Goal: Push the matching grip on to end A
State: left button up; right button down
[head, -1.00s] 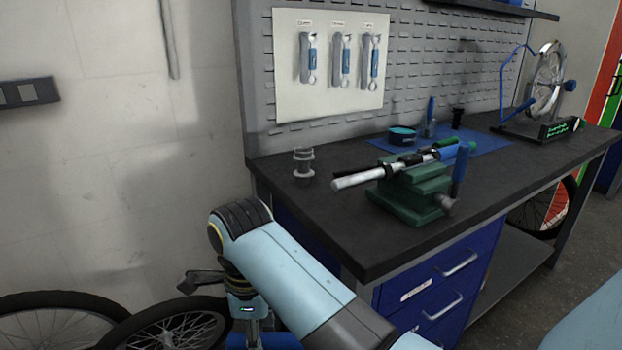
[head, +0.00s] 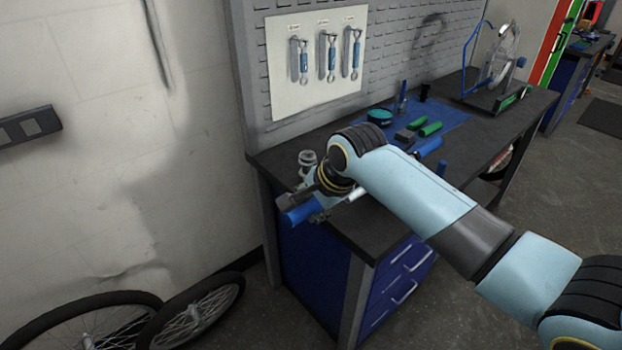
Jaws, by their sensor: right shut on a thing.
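My right gripper (head: 318,211) is at the near left corner of the bench. It is shut on a blue grip (head: 298,214), which lies roughly level and sticks out to the left of the fingers. The bare silver end of the bar (head: 357,193) shows just right of the gripper, roughly in line with the grip. Whether the grip touches the bar end is hidden by my wrist. My arm covers the vise and most of the bar. A blue piece (head: 429,147) shows beyond my arm. My left gripper is out of view.
A grey metal part (head: 307,160) stands close behind my wrist. A wheel stand (head: 497,85) is at the far right. Wheels (head: 195,310) lean at the lower left.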

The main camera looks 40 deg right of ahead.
jog(key=shift+r, duration=0.15)
jog(key=shift+f, duration=0.3)
jog(key=shift+d+f+b, duration=0.15)
jog(key=shift+f+b, duration=0.45)
jog(key=shift+f, duration=0.45)
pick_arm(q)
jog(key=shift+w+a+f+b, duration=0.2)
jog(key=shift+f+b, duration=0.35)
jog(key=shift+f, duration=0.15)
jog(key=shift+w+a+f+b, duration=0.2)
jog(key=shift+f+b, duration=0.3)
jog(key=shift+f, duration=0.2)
pick_arm(e)
jog(key=shift+w+d+f, duration=0.1)
jog(key=shift+d+f, duration=0.8)
jog(key=shift+f, duration=0.25)
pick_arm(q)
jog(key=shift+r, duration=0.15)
pick_arm(e)
jog(key=shift+d, duration=0.3)
pick_arm(q)
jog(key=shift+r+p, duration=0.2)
jog(key=shift+p, duration=0.1)
pick_arm(e)
jog(key=shift+d, duration=0.5)
jog(key=shift+w+d, duration=0.1)
jog(key=shift+d, duration=0.1)
